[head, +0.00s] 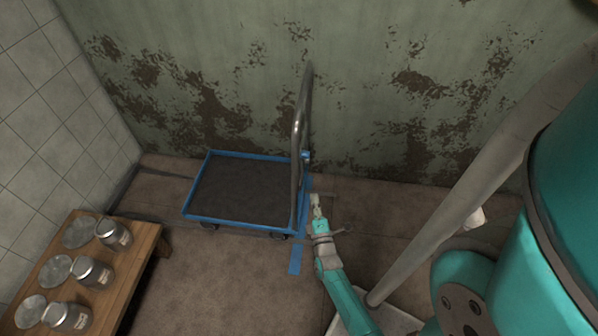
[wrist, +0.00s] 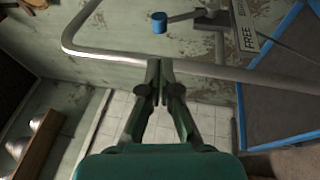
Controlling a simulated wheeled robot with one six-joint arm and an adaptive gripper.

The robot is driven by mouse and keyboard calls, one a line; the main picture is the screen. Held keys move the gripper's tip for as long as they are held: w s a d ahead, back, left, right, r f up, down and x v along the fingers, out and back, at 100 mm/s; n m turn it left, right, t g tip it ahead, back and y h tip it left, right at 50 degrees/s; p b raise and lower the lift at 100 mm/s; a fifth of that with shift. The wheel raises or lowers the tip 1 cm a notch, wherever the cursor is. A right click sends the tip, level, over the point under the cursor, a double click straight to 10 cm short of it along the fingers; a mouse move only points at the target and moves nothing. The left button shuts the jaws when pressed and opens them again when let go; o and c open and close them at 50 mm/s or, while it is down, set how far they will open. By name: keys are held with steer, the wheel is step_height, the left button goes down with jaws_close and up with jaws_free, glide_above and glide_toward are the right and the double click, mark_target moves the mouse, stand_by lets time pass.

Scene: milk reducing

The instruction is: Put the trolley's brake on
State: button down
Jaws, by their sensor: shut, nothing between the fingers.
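The trolley (head: 190,215) stands by the far wall, with a blue rim and dark deck. Its grey tubular handle (head: 297,130) rises at the right end and crosses the wrist view (wrist: 110,50). A brake lever with a blue knob (wrist: 160,22) shows beyond the bar; the knob also shows in the head view (head: 306,156). Beside the lever is a plate (wrist: 245,38) reading "FREE"; its other word is cut off. My gripper (head: 316,200) is just right of the trolley's handle end. In the wrist view its fingers (wrist: 160,72) are shut and empty, close to the bar in the picture.
A wooden bench (head: 142,240) with several jars and lids stands at the lower left. A blue strip (head: 296,260) lies on the floor by the trolley's front right corner. The peeling green wall (head: 220,60) is behind. Floor in front of the trolley is clear.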

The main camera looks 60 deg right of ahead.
mark_target(306, 157)
steer(key=shift+w, duration=0.1)
stand_by(0.3)
steer(key=x, duration=1.4)
